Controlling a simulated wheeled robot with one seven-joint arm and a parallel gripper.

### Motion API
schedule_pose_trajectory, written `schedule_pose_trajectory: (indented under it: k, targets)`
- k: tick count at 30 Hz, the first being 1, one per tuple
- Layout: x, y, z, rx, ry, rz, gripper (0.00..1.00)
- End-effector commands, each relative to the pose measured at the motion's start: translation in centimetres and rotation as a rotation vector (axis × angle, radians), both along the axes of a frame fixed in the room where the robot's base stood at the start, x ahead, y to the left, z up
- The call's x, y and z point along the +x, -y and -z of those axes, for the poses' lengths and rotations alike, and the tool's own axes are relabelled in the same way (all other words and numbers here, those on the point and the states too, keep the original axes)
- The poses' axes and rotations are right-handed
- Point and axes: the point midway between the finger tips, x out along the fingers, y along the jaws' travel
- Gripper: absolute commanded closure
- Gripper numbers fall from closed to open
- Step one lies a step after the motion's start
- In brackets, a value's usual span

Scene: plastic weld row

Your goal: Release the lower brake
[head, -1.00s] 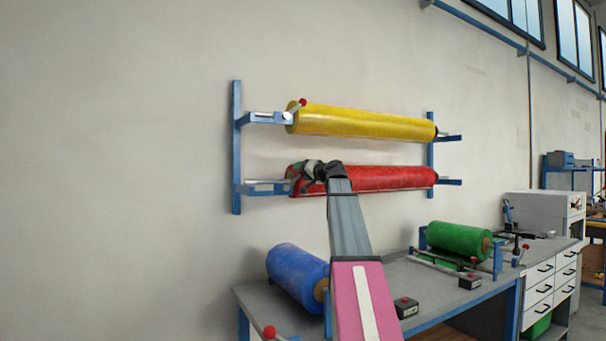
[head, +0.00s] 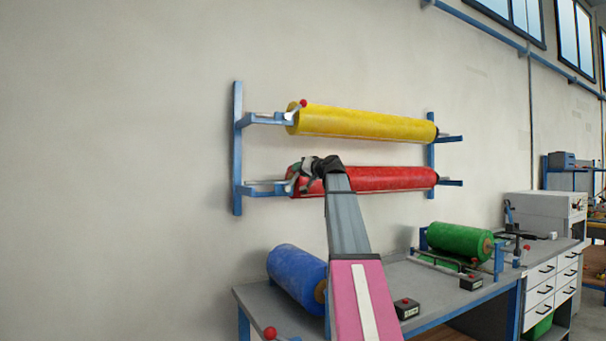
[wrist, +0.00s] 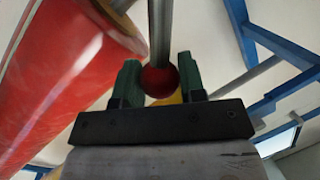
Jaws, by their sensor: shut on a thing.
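The lower brake is a grey lever with a red ball knob, at the left end of the red roll (head: 385,179) on the wall rack. The knob (wrist: 159,81) and its rod (wrist: 160,32) show clearly in the wrist view. My gripper (head: 299,173) is at that roll end in the head view and hides the knob there. In the wrist view the green fingers of my gripper (wrist: 159,72) are shut on the knob, one on each side. The red roll (wrist: 58,75) is close to the left finger.
A yellow roll (head: 365,123) hangs above, with its own red-knobbed brake lever (head: 303,103). The blue rack upright (head: 238,150) stands left of my gripper. Below is a bench (head: 425,287) with a blue roll (head: 296,278) and a green roll (head: 459,241). The left wall is bare.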

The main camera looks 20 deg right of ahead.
Motion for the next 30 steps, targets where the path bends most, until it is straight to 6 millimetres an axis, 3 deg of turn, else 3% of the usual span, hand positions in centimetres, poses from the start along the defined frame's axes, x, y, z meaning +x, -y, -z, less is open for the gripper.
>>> schedule_pose_trajectory:
  k: [18,30]
  targets:
    - [-0.9,-4.6,-2.0,-0.512,0.100,-0.002,1.00]
    - [-1.2,-6.0,-2.1,-0.669,0.130,-0.001,1.00]
